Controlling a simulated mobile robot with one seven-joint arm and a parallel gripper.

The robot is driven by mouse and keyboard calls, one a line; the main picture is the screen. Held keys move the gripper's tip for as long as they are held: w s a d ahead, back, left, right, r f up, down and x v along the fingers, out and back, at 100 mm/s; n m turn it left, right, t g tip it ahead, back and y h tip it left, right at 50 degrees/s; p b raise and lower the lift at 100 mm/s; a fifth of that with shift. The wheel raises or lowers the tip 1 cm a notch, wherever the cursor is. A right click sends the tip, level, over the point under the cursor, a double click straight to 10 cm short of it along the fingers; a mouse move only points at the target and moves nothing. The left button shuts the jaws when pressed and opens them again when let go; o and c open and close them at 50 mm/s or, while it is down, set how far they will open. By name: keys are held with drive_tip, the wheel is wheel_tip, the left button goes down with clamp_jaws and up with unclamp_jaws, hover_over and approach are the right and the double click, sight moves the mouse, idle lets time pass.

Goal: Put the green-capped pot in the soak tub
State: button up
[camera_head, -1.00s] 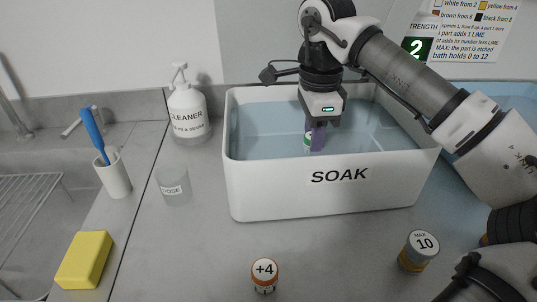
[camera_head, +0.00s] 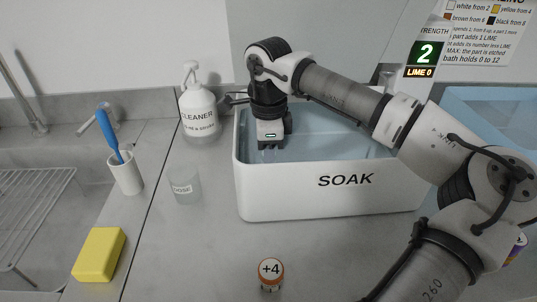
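The white soak tub (camera_head: 300,200), labelled SOAK, stands on the counter with pale blue liquid inside. My gripper (camera_head: 270,150) points down inside the tub's left part. Its fingertips are small and partly lost against the tub, so I cannot tell whether they are open or shut. I see no pot between them. The green-capped pot is not visible now; the tub's front wall or my arm may hide it.
An orange-rimmed +4 pot (camera_head: 270,273) stands in front of the tub. A cleaner bottle (camera_head: 199,112), a dose cup (camera_head: 185,187), a brush holder (camera_head: 125,173) and a yellow sponge (camera_head: 99,253) are left. A display (camera_head: 425,55) reads 2 and LIME 0. My arm covers the right.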

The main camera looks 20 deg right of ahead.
drive_tip(key=shift+f, duration=0.3)
drive_tip(key=shift+f, duration=0.1)
drive_tip(key=shift+f, duration=0.15)
drive_tip(key=o, duration=1)
drive_tip(key=shift+c, duration=0.2)
drive_tip(key=shift+r, duration=0.2)
wheel_tip(320, 180, up, 12)
